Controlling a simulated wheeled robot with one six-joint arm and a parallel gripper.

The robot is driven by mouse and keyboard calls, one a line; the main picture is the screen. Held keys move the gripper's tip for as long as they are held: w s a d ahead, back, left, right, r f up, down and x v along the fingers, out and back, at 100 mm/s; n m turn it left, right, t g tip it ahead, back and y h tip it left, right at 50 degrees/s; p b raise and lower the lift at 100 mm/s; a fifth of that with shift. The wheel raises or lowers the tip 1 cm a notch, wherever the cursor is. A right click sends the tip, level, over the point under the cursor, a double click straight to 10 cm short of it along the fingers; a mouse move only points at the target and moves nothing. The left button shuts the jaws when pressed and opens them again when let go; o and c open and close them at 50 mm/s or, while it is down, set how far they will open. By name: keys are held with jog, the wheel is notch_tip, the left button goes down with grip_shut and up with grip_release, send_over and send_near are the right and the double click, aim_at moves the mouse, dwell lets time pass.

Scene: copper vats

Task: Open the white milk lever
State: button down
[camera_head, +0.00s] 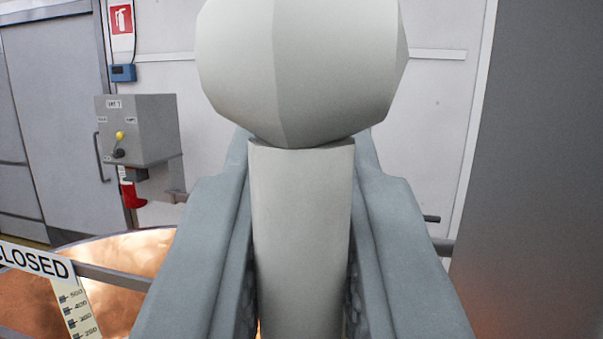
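The white milk lever (302,75) fills the middle of the view, close to the camera. It has a large faceted round knob on top of a pale, upright-looking stem. My gripper (304,165) has one grey finger on each side of the stem, just below the knob. The dark finger pads lie against the stem's sides, and the gripper looks shut on it. The knob and stem hide what is behind them, and the lever's lower end is out of view.
A copper vat (110,255) lies at lower left, with a rail, a "CLOSED" sign (35,261) and a measuring scale (75,308). A grey control box (140,130) with a yellow-knobbed switch is on the wall behind. A grey panel (540,170) stands at right.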

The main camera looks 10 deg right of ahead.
jog(key=shift+d+f+m, duration=0.1)
jog(key=shift+f+m, duration=0.05)
jog(key=shift+m, duration=0.15)
jog(key=c, duration=1.4)
grip_release()
jog(key=shift+s, duration=0.1)
jog(key=v, duration=1.7)
jog(key=shift+f, duration=0.1)
